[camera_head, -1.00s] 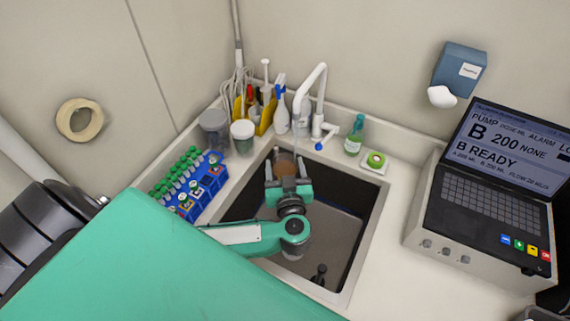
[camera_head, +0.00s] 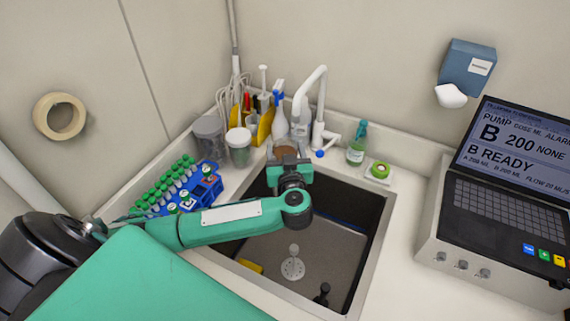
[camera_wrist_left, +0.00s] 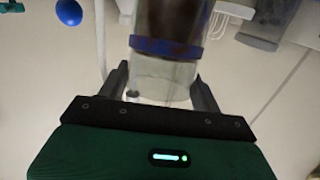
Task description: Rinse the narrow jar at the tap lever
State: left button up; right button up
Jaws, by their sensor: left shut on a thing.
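My left gripper (camera_head: 287,160) is shut on the narrow jar (camera_head: 285,150) at the back edge of the sink (camera_head: 374,232), near the tap. In the left wrist view the jar (camera_wrist_left: 164,78) is clear glass with a blue band and brownish contents, held between the fingers of my left gripper (camera_wrist_left: 162,88). The white tap (camera_head: 320,105) arches up behind the sink. Its lever (camera_head: 330,147) has a blue knob, and a blue ball (camera_wrist_left: 69,12) shows in the left wrist view. I cannot tell whether water runs. My right gripper is not in view.
A spray bottle (camera_head: 279,122) stands left of the tap. A green bottle (camera_head: 357,144) stands right of it. A pump console (camera_head: 490,225) is at right.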

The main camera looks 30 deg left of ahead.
aim_at(286, 142)
pick_arm(q)
jog(key=shift+p+x, duration=0.75)
jog(key=shift+x, duration=0.15)
jog(key=shift+w+a+f+p, duration=0.15)
jog(key=shift+w+a, duration=0.05)
jog(key=shift+w, duration=0.4)
jog(key=shift+w+a+f+p, duration=0.15)
jog(key=shift+w+a, duration=0.05)
jog(key=shift+w, duration=0.4)
jog(key=shift+w+d+p, duration=0.15)
jog(key=shift+d+p, duration=0.2)
jog(key=shift+p, duration=0.2)
jog(key=shift+w+d, duration=0.1)
jog(key=shift+d, duration=0.1)
jog(key=shift+a+p, duration=0.1)
jog(key=shift+p, duration=0.2)
jog(key=shift+a+p, duration=0.2)
jog(key=shift+p, duration=0.15)
jog(key=shift+s+a+p, duration=0.25)
jog(key=shift+s+p, duration=0.05)
